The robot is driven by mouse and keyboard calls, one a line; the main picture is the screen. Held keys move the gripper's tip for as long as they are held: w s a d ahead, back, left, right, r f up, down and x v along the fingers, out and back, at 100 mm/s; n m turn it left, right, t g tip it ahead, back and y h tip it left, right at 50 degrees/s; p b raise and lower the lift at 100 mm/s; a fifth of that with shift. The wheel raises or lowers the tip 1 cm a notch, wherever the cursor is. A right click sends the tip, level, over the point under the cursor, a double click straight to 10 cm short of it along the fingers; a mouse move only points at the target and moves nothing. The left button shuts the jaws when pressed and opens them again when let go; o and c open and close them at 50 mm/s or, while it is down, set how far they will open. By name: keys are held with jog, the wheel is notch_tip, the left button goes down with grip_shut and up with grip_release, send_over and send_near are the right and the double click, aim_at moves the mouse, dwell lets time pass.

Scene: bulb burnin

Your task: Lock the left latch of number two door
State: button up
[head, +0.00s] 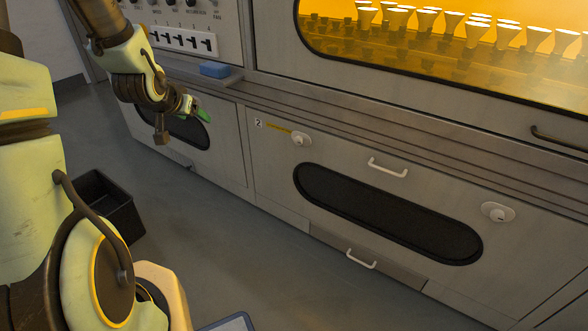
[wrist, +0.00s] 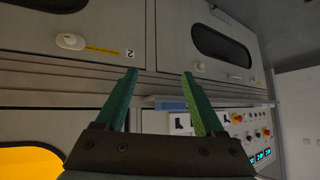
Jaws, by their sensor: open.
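The number two door (head: 275,165) is the wide grey lower panel with a "2" label (head: 258,123) at its upper left. Its left latch (head: 301,138) is a white knob on an oval plate beside a yellow strip; how the knob is turned is too small to tell. The latch also shows in the wrist view (wrist: 70,41), where the scene looks upside down. The right latch (head: 498,212) is similar. My gripper (head: 200,109) is left of the door and apart from the latch. In the wrist view its green fingers (wrist: 160,72) are spread and empty.
A white handle (head: 388,168) and dark oval window (head: 385,213) are on the door. A ledge (head: 330,125) runs above it, with a blue block (head: 214,69) at its left. A black bin (head: 108,203) stands on the floor at left. Floor before the door is mostly clear.

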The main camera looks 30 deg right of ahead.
jog(key=w+d+f+m+t+h+b, duration=0.1)
jog(key=w+d+f+h+b, duration=0.15)
jog(key=d+f+b, duration=0.45)
jog(key=m+t+h+b, duration=0.2)
jog(key=m+h+b, duration=0.2)
jog(key=h+b, duration=1.3)
send_near(297, 143)
jog(key=d+r+y+b, duration=0.1)
jog(key=r+b, duration=0.1)
jog(key=w+d+r+y+b, duration=0.1)
jog(key=d+r+y+b, duration=0.1)
jog(key=w+d+r+y+b, duration=0.1)
jog(key=d+r+b, duration=0.1)
jog(key=b, duration=0.1)
jog(key=shift+w+d+r+y, duration=0.1)
jog(key=shift+w+d+y, duration=0.1)
jog(key=shift+y, duration=0.05)
grip_shut()
